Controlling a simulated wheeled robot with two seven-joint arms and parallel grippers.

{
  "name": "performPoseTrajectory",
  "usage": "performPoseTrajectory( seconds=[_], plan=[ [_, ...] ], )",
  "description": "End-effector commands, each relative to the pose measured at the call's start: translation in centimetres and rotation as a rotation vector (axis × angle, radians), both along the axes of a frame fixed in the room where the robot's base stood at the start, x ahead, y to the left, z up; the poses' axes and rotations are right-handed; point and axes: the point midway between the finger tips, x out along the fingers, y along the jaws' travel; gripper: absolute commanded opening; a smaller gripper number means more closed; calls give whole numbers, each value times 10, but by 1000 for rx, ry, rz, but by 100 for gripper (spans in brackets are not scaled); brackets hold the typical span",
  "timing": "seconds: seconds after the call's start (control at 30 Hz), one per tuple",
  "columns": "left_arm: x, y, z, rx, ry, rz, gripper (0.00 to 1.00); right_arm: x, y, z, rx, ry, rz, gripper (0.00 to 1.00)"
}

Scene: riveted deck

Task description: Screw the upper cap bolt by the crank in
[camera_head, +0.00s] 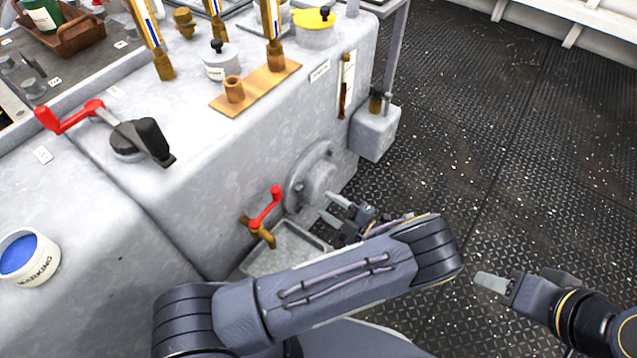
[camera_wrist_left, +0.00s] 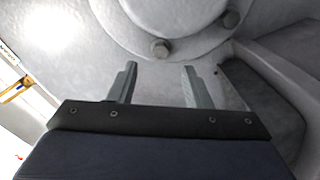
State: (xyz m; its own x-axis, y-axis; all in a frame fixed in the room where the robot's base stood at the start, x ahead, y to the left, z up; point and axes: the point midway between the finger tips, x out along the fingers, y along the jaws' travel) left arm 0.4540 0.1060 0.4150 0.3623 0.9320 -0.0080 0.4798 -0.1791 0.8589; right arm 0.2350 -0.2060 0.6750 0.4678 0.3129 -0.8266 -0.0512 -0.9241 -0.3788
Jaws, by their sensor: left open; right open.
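The round grey cap (camera_head: 314,180) sits on the front face of the grey machine block. In the left wrist view the cap (camera_wrist_left: 165,15) fills the top, with one hex bolt head (camera_wrist_left: 160,49) at its lower rim and another bolt head (camera_wrist_left: 231,19) up and to the right. I cannot tell which one is the upper bolt. My left gripper (camera_head: 333,207) is open and empty beside the cap. In the wrist view its fingers (camera_wrist_left: 158,82) point at the cap, below and apart from the nearer bolt. My right gripper (camera_head: 500,285) is open and empty over the deck.
A red-handled brass cock (camera_head: 264,220) and a grey drip tray (camera_head: 285,248) are left of and below my left gripper. A red crank (camera_head: 75,115), a blue-topped pot (camera_head: 30,258) and a brass plate (camera_head: 255,88) are on top. The riveted deck (camera_head: 500,150) is clear.

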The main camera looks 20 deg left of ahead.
Motion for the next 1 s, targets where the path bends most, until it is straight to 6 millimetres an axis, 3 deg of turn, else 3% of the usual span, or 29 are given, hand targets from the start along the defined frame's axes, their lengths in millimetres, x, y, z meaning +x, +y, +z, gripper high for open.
performPoseTrajectory(
  seconds=[0.1,0.53,0.9,1.0],
  plan=[
    [-4,9,0,15,14,29,45,0,0,-1,0,0,0,45],
    [18,67,0,14,9,22,45,0,0,-10,0,0,0,45],
    [21,75,1,11,9,20,45,0,0,-10,0,0,0,45],
    [21,75,1,11,9,20,34,0,0,-10,0,0,0,45]
  ],
)
